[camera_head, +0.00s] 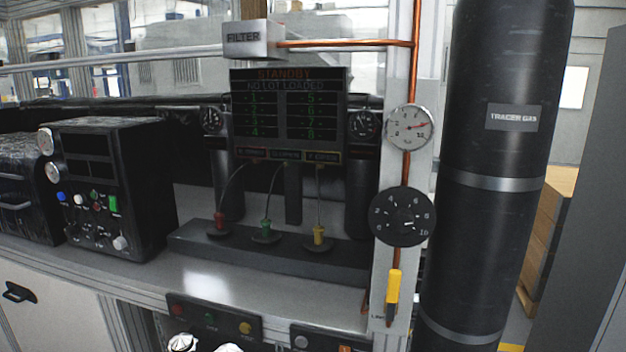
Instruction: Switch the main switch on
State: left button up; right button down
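No control in view carries a readable "main switch" label. A black instrument box (112,190) stands on the bench at the left, with dark displays, several small buttons and knobs, and a green rocker-like control (113,204) on its front. I cannot tell whether that rocker is on or off. Below the bench edge, a lower panel (228,330) carries red, green and yellow buttons. Another dark panel (318,343), with a round silver control (301,342), is cut off by the bottom edge. Neither of my grippers shows in the head view.
A display (290,115) reads STANDBY above a dark block (270,250) with red, green and yellow fittings. A gauge (409,128), a numbered dial (402,216) and a yellow handle (394,285) line the copper pipe. The tracer gas cylinder (490,200) stands right. Bare bench (205,280) lies in front.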

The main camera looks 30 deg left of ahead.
aim_at(112, 205)
jog(key=u, duration=0.4)
jog(key=k+u, duration=0.1)
jog(key=u, duration=0.7)
jog(key=j+u, duration=0.1)
jog(key=u, duration=0.75)
jog(key=k+j, duration=0.05)
